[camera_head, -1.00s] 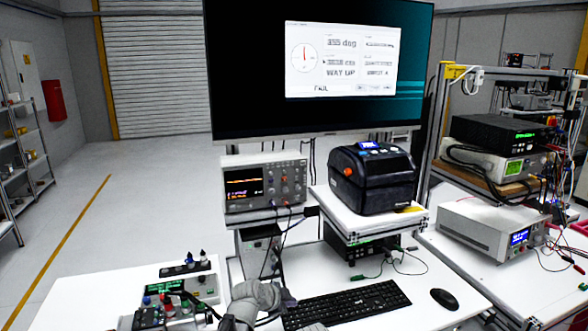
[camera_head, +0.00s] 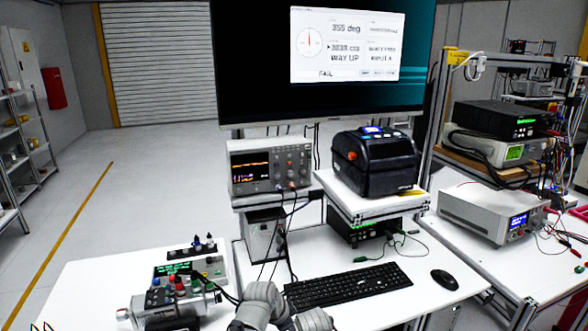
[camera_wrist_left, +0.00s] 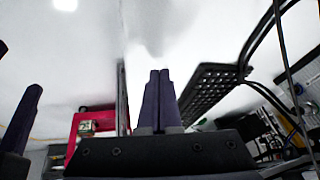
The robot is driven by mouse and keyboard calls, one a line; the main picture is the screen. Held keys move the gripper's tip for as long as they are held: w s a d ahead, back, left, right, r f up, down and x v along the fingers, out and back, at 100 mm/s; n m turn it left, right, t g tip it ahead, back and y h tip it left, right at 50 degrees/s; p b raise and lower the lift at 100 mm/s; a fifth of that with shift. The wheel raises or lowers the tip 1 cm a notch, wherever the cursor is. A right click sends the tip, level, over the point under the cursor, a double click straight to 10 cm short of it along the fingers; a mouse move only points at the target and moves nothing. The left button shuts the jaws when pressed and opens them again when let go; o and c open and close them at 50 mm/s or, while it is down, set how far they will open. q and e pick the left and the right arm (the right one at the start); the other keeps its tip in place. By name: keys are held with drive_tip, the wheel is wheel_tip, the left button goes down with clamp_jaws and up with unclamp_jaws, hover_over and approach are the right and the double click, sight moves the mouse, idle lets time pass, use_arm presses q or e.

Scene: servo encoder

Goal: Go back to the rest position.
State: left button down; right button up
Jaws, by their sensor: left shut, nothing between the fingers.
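My left gripper shows in the left wrist view, its two dark purple fingers (camera_wrist_left: 159,78) pressed together with nothing between them. In the head view I cannot make out its fingertips. Grey rounded segments (camera_head: 262,300) that look like an arm link of mine stand at the bottom middle, in front of the keyboard. I cannot make out my right gripper in either view. A dark finger-like part (camera_wrist_left: 22,118) stands at the left edge of the wrist view; I cannot tell what it belongs to.
A motor unit with knobs (camera_head: 168,303) sits at the table's front left. Behind are an oscilloscope (camera_head: 270,165) and a black printer (camera_head: 375,162) under a monitor (camera_head: 270,60). A keyboard (camera_head: 347,286) and mouse (camera_head: 444,279) lie right. A red part (camera_wrist_left: 88,128) is left of the fingers.

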use_arm(q)
drive_tip(key=s+a+f+n+g+y, duration=0.1)
drive_tip(key=s+a+n+g+y, duration=0.1)
drive_tip(key=s+n, duration=0.2)
drive_tip(key=s+a+f+n+g+y, duration=0.1)
drive_tip(key=s+a+n+g+y, duration=0.1)
drive_tip(key=s, duration=0.9)
drive_tip(key=shift+s+a+n+y, duration=0.35)
drive_tip(key=shift+a+n, duration=0.35)
drive_tip(key=shift+n, duration=0.4)
